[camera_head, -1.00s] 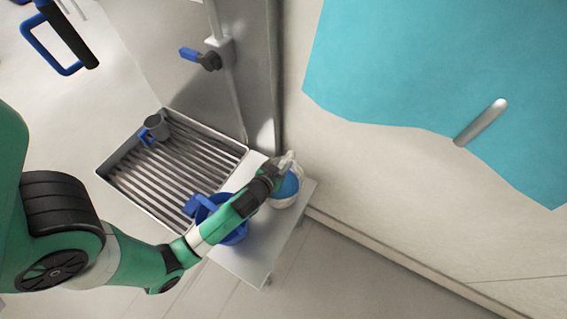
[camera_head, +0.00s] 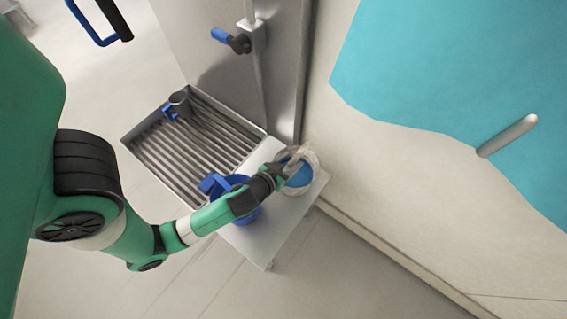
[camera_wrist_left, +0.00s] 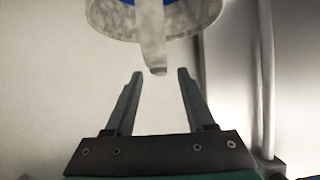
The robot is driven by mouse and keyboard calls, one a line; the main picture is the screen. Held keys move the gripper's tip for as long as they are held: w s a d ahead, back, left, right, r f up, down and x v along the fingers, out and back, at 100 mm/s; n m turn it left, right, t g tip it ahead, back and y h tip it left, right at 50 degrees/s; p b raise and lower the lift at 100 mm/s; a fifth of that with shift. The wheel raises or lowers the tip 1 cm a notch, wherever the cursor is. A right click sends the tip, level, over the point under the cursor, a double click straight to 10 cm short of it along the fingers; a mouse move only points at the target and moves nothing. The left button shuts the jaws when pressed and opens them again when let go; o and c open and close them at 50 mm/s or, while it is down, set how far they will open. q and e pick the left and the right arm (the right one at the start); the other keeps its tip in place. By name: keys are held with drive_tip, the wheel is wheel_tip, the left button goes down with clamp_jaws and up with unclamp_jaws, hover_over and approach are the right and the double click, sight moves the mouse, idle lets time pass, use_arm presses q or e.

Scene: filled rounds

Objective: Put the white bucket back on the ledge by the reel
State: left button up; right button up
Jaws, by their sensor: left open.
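The white bucket (camera_head: 303,176), with blue inside it, stands at the far right end of a pale ledge (camera_head: 268,235). In the left wrist view the bucket (camera_wrist_left: 112,20) is at the top edge, cut off. A pale strap-like part of it (camera_wrist_left: 152,45) hangs down toward the gap between the fingers. My left gripper (camera_head: 289,163) is at the bucket in the head view. In the wrist view my left gripper (camera_wrist_left: 159,76) is open, with nothing clearly between its fingers. A blue round item (camera_head: 243,210), perhaps the reel, is partly hidden under my left arm.
A ribbed metal tray (camera_head: 150,158) beside the ledge holds a grey mug with a blue handle (camera_head: 179,104). A metal panel with a blue-handled valve (camera_head: 236,42) stands behind. A pale wall with a turquoise area (camera_head: 450,80) bounds the right. Floor is clear below.

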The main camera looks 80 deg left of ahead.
use_arm(q)
drive_tip(key=v, duration=0.5)
drive_tip(key=shift+d, duration=0.1)
drive_tip(key=w+d+r+m+t+h, duration=0.1)
drive_tip(key=w+d+r+t, duration=0.15)
drive_tip(key=w+r, duration=0.6)
drive_tip(key=w+d+r+t, duration=0.2)
drive_tip(key=w+r+t, duration=0.25)
drive_tip(key=r, duration=0.75)
drive_tip(key=w+d+r+m+t+h, duration=0.1)
drive_tip(key=w+d+r+t, duration=0.1)
drive_tip(key=w+r, duration=0.65)
drive_tip(key=s+d+r+m+t+h, duration=0.2)
drive_tip(key=s+d+r+t, duration=0.1)
drive_tip(key=r, duration=0.8)
drive_tip(key=s+d+r+m+t+h, duration=0.2)
drive_tip(key=s+d+r+t+h, duration=0.1)
drive_tip(key=r, duration=0.8)
drive_tip(key=s+d+r+m+t+h, duration=0.2)
drive_tip(key=s+d+r+t, duration=0.1)
drive_tip(key=r, duration=0.7)
drive_tip(key=shift+r+m+h, duration=0.3)
drive_tip(key=shift+r, duration=0.1)
drive_tip(key=shift+d+r, duration=0.1)
